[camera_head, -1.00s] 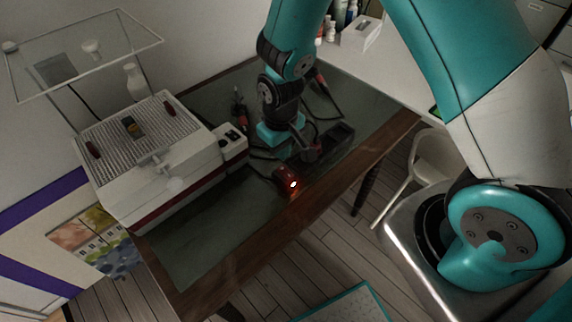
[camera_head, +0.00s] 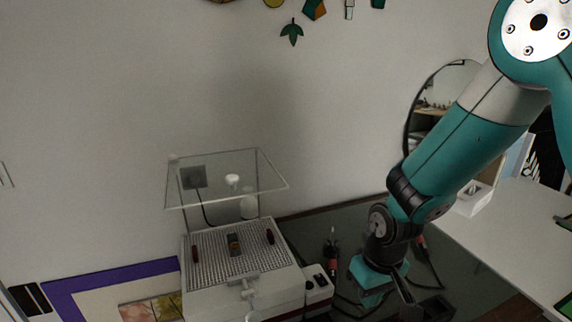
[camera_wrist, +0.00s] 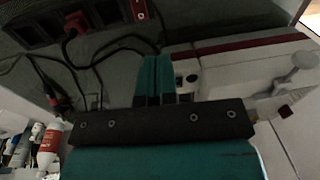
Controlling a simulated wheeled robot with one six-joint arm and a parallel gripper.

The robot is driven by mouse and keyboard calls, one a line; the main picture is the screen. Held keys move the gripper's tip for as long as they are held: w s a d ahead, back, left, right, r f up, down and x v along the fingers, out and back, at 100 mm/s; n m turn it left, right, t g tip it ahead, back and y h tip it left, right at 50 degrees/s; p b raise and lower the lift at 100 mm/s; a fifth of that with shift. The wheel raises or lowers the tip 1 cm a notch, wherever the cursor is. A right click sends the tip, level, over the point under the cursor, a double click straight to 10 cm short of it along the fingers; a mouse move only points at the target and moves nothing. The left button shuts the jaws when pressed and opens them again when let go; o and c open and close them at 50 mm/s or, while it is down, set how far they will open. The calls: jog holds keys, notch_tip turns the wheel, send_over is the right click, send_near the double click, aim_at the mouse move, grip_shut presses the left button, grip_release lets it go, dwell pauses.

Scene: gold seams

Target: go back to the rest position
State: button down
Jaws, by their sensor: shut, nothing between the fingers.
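My gripper (camera_head: 371,298) hangs low over the dark mat on the table, to the right of the white machine with the ribbed top (camera_head: 240,250). In the wrist view, its two teal fingers (camera_wrist: 155,80) lie together with nothing between them. My arm reaches down to it from the upper right in the head view. Whether the fingertips touch the mat cannot be told.
A red-handled tool (camera_head: 331,252) and dark cables lie near my gripper. A clear shelf (camera_head: 228,180) stands above the machine. A white counter (camera_head: 505,235) is at right. In the wrist view, a black socket box (camera_wrist: 40,25) and bottles (camera_wrist: 50,145) show.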

jog(key=s+a+r+n+y, duration=0.2)
jog(key=s+r+n+y, duration=0.1)
jog(key=s+r, duration=1.4)
notch_tip(320, 180, up, 3)
jog(key=shift+a+f, duration=0.1)
jog(key=shift+a, duration=0.2)
